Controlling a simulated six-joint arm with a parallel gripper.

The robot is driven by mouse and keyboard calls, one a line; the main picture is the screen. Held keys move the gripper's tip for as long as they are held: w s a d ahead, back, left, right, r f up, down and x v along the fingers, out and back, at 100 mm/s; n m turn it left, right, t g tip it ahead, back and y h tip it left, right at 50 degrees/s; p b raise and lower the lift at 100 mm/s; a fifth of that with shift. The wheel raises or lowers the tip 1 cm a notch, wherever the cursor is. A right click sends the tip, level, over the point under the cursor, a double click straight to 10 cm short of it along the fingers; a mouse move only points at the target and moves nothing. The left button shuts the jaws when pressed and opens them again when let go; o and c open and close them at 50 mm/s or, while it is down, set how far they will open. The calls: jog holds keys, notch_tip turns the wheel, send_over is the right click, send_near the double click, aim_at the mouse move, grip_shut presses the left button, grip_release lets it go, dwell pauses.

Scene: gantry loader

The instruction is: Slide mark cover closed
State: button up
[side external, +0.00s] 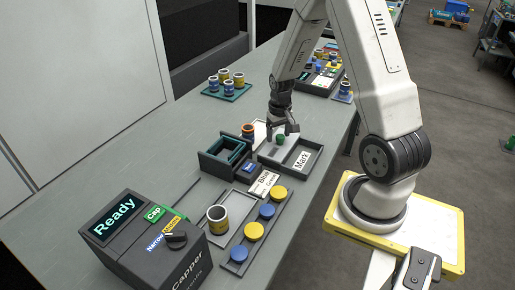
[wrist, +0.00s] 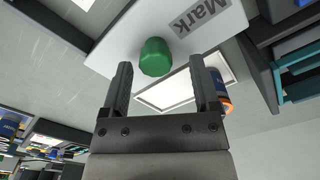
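The mark cover is a pale plate with a green knob (side external: 280,140) and a "Mark" label (side external: 302,159), on a dark-framed unit on the bench. In the wrist view the cover (wrist: 120,45) fills the upper middle, with its green knob (wrist: 155,57) and label (wrist: 200,15). My gripper (side external: 283,128) is just above the knob, pointing down. In the wrist view my gripper (wrist: 161,62) has its two fingers apart, with the knob showing between the tips. I cannot tell whether either finger touches it. A bright framed panel (wrist: 180,90) shows beside the cover.
An orange-topped cup (side external: 248,131) stands close to the gripper's left. A dark open box (side external: 222,157) is left of the cover unit. The Capper machine (side external: 150,250), a yellow cup (side external: 218,219) and a rail of blue and yellow caps (side external: 255,231) are nearer the camera.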

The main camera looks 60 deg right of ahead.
aim_at(279, 135)
jog(key=shift+r, duration=0.2)
jog(key=shift+r, duration=3.75)
jog(key=s+a+n+t, duration=0.1)
jog(key=a+n, duration=0.2)
jog(key=a, duration=0.8)
jog(key=s+a+r+n+t, duration=0.1)
jog(key=s+a+n, duration=0.1)
jog(key=a, duration=0.9)
jog(key=shift+a+r+n+t, duration=0.3)
jog(key=shift+n, duration=0.6)
